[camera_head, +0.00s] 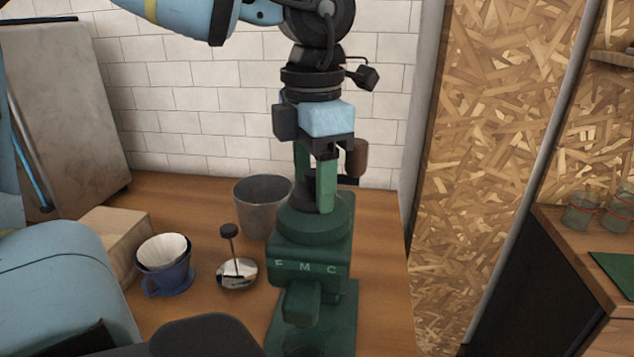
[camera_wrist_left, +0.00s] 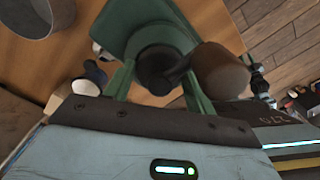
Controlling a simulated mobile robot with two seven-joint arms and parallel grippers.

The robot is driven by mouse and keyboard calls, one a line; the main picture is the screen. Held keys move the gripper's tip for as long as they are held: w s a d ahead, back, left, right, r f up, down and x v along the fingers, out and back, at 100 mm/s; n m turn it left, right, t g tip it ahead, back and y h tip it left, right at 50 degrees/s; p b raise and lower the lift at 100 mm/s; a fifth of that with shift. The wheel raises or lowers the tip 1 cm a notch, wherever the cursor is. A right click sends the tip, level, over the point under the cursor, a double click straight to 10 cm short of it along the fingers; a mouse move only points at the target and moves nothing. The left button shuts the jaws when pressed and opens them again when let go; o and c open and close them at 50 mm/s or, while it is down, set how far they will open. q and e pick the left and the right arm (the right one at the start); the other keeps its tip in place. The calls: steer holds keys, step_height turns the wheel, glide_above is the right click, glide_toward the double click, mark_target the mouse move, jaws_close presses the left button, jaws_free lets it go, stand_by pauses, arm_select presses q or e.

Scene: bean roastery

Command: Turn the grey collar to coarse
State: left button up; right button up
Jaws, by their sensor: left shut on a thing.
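The green grinder (camera_head: 310,255) stands on the wooden counter, with the letters F, M and C on its front. My left gripper (camera_head: 314,200) reaches down onto its top from above. Its two green fingers are shut on the dark grey collar (camera_head: 308,188), which they partly hide. In the left wrist view the collar (camera_wrist_left: 158,68) sits between the fingers, and a brown knob (camera_wrist_left: 220,70) sticks out beside it. I cannot make out which letter the collar points to. My right gripper is not in view.
A grey bucket (camera_head: 262,215) stands just left behind the grinder. A small metal dish with a dark-knobbed stem (camera_head: 236,272), a blue cup with a filter (camera_head: 167,275) and a wooden block (camera_head: 113,240) are further left. A tiled wall is behind; the counter ends at right.

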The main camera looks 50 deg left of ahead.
arm_select(q)
steer(key=shift+n, duration=0.6)
steer(key=o, duration=1)
steer(key=shift+r, duration=3.95)
